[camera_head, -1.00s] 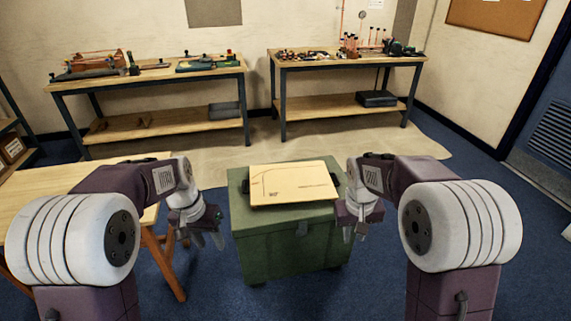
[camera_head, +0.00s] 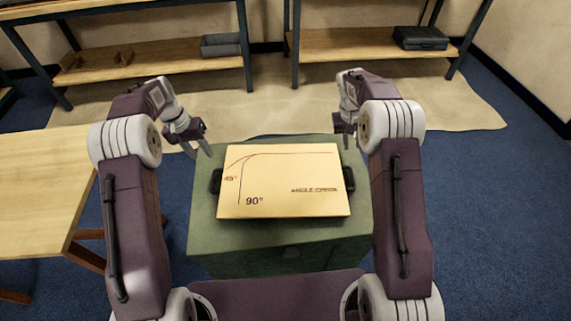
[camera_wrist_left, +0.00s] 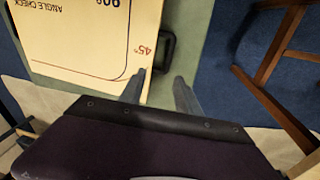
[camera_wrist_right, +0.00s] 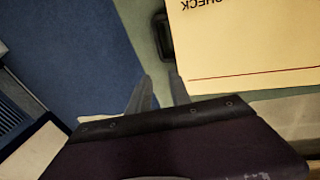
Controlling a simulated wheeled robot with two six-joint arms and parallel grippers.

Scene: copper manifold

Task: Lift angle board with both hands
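The angle board (camera_head: 285,182) is a flat tan panel with "90°", "45°" and "ANGLE CHECK" printed on it. It lies on top of a green chest (camera_head: 205,235). My left gripper (camera_head: 198,151) is open and empty near the board's far left corner. In the left wrist view the board (camera_wrist_left: 75,40) lies beside and beyond the fingers (camera_wrist_left: 162,82). My right gripper (camera_head: 343,143) is open and empty near the far right corner. The right wrist view shows the board (camera_wrist_right: 250,50) just past the fingers (camera_wrist_right: 158,82). I see no finger contact with the board.
Black handles (camera_head: 215,181) (camera_head: 349,178) stick up on the chest at the board's left and right edges. A wooden table (camera_head: 40,190) stands at the left. Workbench shelves (camera_head: 375,43) stand at the back. Blue floor (camera_head: 480,220) is clear at the right.

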